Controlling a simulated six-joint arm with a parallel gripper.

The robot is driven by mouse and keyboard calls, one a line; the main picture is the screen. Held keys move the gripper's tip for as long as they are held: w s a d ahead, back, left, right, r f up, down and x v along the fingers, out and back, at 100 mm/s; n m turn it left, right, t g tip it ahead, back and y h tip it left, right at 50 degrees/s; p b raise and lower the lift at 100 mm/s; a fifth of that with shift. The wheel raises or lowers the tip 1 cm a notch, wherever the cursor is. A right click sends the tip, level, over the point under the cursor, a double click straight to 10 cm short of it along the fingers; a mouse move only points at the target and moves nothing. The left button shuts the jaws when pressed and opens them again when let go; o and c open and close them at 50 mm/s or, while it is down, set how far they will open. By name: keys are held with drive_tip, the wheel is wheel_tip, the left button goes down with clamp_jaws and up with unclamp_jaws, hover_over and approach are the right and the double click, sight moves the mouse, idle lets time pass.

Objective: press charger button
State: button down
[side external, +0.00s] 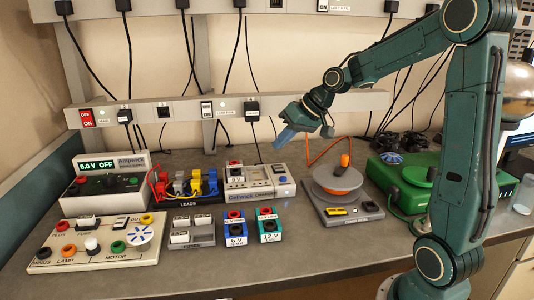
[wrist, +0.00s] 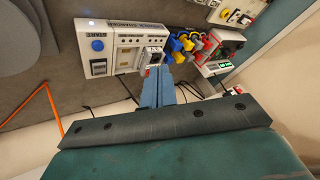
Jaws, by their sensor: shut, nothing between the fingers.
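The charger (side external: 262,190) is a pale box standing on the bench, with a dark bay holding a red-topped block at its left. In the wrist view the charger (wrist: 126,34) appears upside down, with a round blue button (wrist: 97,45) beside a START label on its left part. My gripper (side external: 279,146) is shut and empty, pointing down above the charger in the side view. In the wrist view my gripper (wrist: 157,72) has its blue fingers together, near the block bay and to the right of the button. I cannot tell the exact height.
A leads rack (side external: 188,200) and a power supply (side external: 112,184) stand left of the charger. Blue (side external: 235,229) and teal (side external: 269,227) battery packs sit in front. A grey turntable-like device (side external: 340,190) with an orange cable stands to the right. A wall rail (side external: 300,105) runs behind.

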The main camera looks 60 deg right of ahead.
drive_tip(key=w+d+f+m+t, duration=0.1)
drive_tip(key=w+d+f, duration=0.2)
drive_tip(key=d, duration=0.5)
drive_tip(key=shift+d+f+m+y, duration=0.3)
drive_tip(key=shift+f+y, duration=0.05)
drive_tip(key=shift+y, duration=0.05)
drive_tip(key=shift+w+f, duration=0.1)
drive_tip(key=shift+f, duration=4.35)
drive_tip(key=shift+f, duration=0.8)
drive_tip(key=shift+r, duration=0.8)
drive_tip(key=shift+r, duration=0.15)
drive_tip(key=shift+r, duration=2.4)
